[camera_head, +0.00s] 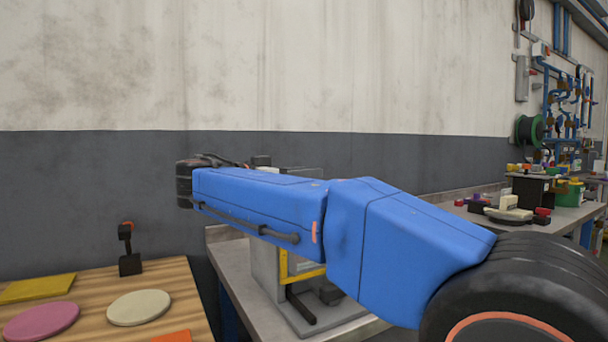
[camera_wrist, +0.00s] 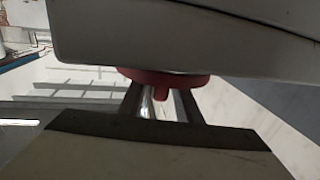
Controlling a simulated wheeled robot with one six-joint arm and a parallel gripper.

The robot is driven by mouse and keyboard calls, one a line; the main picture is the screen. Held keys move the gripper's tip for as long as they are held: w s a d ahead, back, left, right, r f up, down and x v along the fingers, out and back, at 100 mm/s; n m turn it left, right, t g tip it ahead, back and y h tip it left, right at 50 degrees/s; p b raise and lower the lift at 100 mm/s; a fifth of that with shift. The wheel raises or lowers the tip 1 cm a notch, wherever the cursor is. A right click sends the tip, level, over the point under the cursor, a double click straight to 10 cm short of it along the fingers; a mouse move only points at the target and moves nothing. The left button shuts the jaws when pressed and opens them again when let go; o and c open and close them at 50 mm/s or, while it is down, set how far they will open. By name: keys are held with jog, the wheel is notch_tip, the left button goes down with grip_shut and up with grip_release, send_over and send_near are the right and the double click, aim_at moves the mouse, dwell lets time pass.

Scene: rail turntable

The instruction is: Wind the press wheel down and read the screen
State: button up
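A grey machine, likely the press (camera_head: 265,268), stands on a grey bench behind my blue arm in the head view. It has a yellow frame part (camera_head: 300,272) and a dark bar near its base plate. My arm covers most of it. I cannot pick out a wheel or a screen there. A dark end of my arm shows at the left, but my gripper's fingers cannot be made out. The wrist view shows a red disc (camera_wrist: 165,78) with a short red peg under a large grey body (camera_wrist: 190,35). Two slanted posts stand beneath the disc. I cannot tell what it belongs to.
A wooden table (camera_head: 195,285) at lower left bears a pink disc (camera_head: 42,321), a cream disc (camera_head: 139,307), a yellow mat (camera_head: 38,288) and a small black stand (camera_head: 130,262). A cluttered bench (camera_head: 570,215) stands at right. A wall closes the back.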

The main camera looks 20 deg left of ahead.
grip_shut()
jog(key=shift+h, duration=0.3)
jog(key=shift+m+g+h, duration=0.6)
jog(key=shift+m, duration=0.1)
jog(key=shift+o, duration=0.9)
grip_release()
